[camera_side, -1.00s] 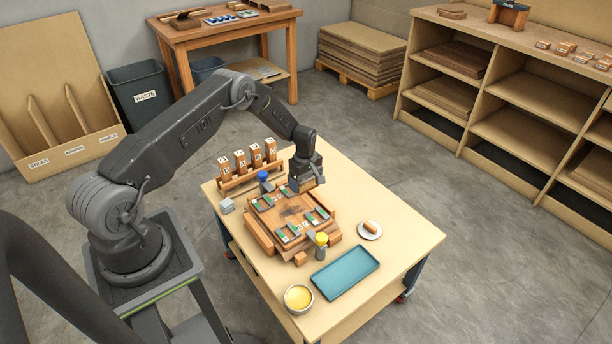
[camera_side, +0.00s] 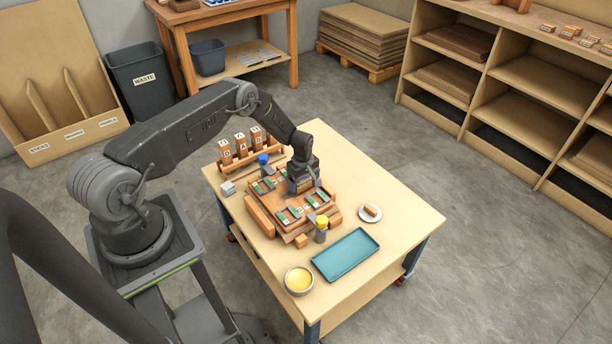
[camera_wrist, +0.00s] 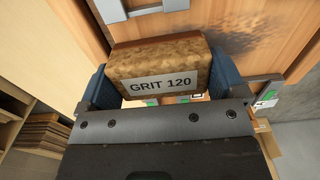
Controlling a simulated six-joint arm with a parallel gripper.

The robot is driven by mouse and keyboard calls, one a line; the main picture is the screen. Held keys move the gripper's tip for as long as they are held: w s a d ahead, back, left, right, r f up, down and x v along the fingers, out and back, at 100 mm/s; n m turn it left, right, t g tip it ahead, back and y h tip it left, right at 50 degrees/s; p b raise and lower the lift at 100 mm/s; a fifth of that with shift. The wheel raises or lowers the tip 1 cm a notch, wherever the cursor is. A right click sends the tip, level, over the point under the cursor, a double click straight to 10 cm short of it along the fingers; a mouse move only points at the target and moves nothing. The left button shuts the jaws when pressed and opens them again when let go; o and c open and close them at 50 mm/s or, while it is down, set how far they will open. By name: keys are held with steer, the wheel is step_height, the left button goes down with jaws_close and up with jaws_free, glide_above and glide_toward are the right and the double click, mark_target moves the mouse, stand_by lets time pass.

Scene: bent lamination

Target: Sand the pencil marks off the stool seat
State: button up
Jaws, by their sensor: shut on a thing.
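My gripper (camera_side: 301,187) is over the back part of the brown wooden stool seat (camera_side: 284,211) on the workbench. In the wrist view its blue fingers (camera_wrist: 162,82) are shut on a brown sanding block (camera_wrist: 158,54) labelled GRIT 120. The seat also shows beyond the block in the wrist view (camera_wrist: 212,24), with a dark smudged patch (camera_wrist: 250,28) to the block's upper right. I cannot tell whether the block touches the seat. Its underside is hidden, and my gripper covers part of the seat in the side view.
Blue-capped (camera_side: 263,160) and yellow-capped (camera_side: 321,224) uprights stand at the seat's edges. A rack of lettered blocks (camera_side: 241,147) is behind. A teal tray (camera_side: 345,255), a bowl of yellow stuff (camera_side: 299,280) and a white dish (camera_side: 371,215) stand in front and to the right. The bench's right side is clear.

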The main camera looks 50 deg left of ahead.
mark_target(273, 203)
steer(key=shift+s, duration=6.15)
steer(key=shift+w, duration=6.9)
steer(key=shift+s+r, duration=0.1)
steer(key=shift+r, duration=3.95)
